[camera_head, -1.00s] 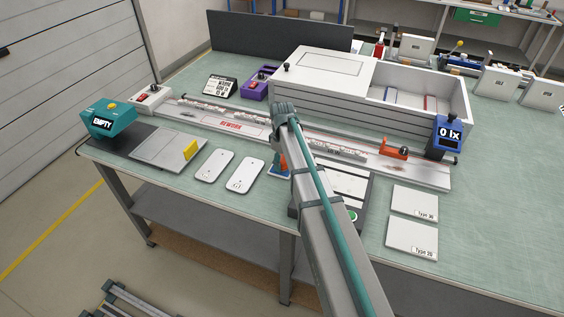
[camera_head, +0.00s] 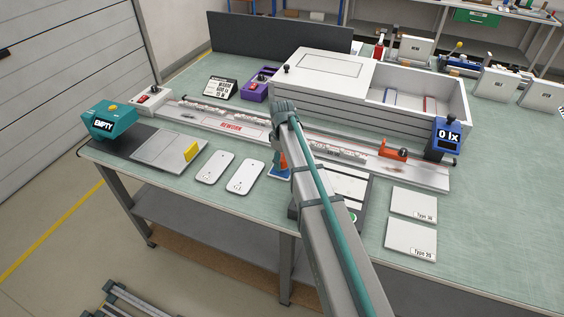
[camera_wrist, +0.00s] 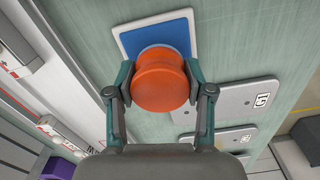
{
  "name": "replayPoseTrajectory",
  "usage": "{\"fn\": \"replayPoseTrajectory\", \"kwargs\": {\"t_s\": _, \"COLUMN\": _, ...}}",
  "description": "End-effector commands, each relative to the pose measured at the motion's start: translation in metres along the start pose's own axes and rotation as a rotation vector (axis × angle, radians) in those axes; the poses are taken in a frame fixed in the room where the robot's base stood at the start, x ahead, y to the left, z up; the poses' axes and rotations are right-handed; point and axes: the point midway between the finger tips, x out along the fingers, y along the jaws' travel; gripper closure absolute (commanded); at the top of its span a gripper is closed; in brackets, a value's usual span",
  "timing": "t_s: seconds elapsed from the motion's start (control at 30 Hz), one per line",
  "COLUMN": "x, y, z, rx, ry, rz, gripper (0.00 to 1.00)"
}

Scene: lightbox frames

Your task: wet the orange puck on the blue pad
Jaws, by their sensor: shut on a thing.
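In the wrist view the orange puck (camera_wrist: 160,82), a round knob with a grey lower rim, is between the two fingers of my gripper (camera_wrist: 160,86), which is shut on it. The blue pad (camera_wrist: 178,28), with a white border, lies right under the puck, which covers part of it. I cannot tell whether the puck's underside touches the pad. In the head view my arm hides most of this; a bit of the orange puck (camera_head: 282,160) shows above a blue edge of the pad (camera_head: 279,174).
Two white plates (camera_head: 215,167) lie left of the pad. A long rail with a "REWORK" label (camera_head: 232,127) and a white lightbox (camera_head: 325,92) stand behind. A blue "0 lx" meter (camera_head: 448,134) and two "Type" tiles (camera_head: 413,203) are at the right.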

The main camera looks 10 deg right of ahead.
Motion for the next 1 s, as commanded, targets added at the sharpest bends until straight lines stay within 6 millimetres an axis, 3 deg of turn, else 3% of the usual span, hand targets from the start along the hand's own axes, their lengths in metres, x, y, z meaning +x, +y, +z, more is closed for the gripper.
{"fn": "replayPoseTrajectory", "kwargs": {"t_s": 0.63, "x": -0.050, "y": 0.000, "z": 0.000, "rx": 0.000, "ry": 0.001, "rz": 0.001, "gripper": 0.76}}
{"fn": "replayPoseTrajectory", "kwargs": {"t_s": 1.0, "x": -0.053, "y": 0.000, "z": 0.000, "rx": 0.000, "ry": 0.000, "rz": 0.000, "gripper": 0.76}}
